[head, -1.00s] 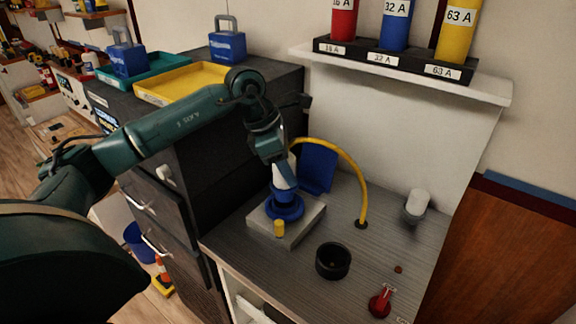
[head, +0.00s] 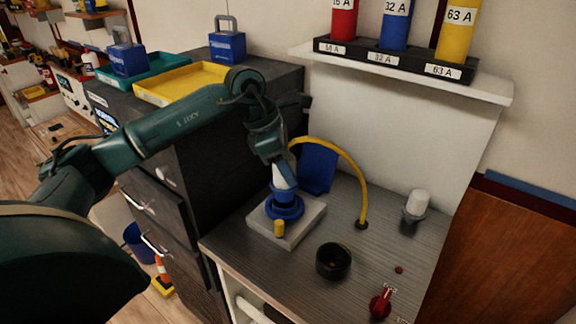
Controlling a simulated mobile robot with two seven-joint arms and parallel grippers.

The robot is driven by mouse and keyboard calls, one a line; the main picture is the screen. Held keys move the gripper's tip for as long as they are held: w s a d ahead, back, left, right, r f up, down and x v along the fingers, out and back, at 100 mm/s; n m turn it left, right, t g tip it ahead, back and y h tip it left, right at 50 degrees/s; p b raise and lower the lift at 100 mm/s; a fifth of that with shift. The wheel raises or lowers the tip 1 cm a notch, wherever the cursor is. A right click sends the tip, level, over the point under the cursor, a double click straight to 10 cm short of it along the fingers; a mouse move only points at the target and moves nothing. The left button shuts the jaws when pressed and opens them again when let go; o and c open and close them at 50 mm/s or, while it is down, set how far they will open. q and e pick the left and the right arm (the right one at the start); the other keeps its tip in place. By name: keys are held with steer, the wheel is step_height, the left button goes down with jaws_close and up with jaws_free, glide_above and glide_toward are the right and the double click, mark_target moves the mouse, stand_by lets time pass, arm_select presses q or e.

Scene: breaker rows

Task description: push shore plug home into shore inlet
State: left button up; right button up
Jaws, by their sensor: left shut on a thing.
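The shore inlet (head: 285,210) is a blue round socket on a light grey square base on the grey worktop. Its blue lid (head: 318,168) stands open behind it. The shore plug (head: 284,180), with a white and blue body, stands upright at the inlet's mouth; I cannot tell how deep it sits. A yellow cable (head: 352,167) arches from the plug's top to a hole in the worktop. My left gripper (head: 278,160) is above the inlet, pointing down and shut on the plug. Its fingers are partly hidden. My right gripper is not in view.
A black round cup (head: 333,261), a red switch handle (head: 381,302) and a white-topped fitting (head: 416,206) are on the worktop. A dark cabinet with a yellow tray (head: 185,84) stands left. A shelf (head: 400,72) with coloured cylinders hangs above.

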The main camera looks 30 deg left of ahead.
mark_target(284, 193)
arm_select(q)
steer(key=shift+f, duration=0.1)
steer(key=shift+f+b, duration=0.45)
steer(key=shift+f+b, duration=1.45)
steer(key=shift+f, duration=0.4)
steer(key=o, duration=1.1)
steer(key=shift+r, duration=0.1)
steer(key=shift+c, duration=0.2)
steer(key=o, duration=0.3)
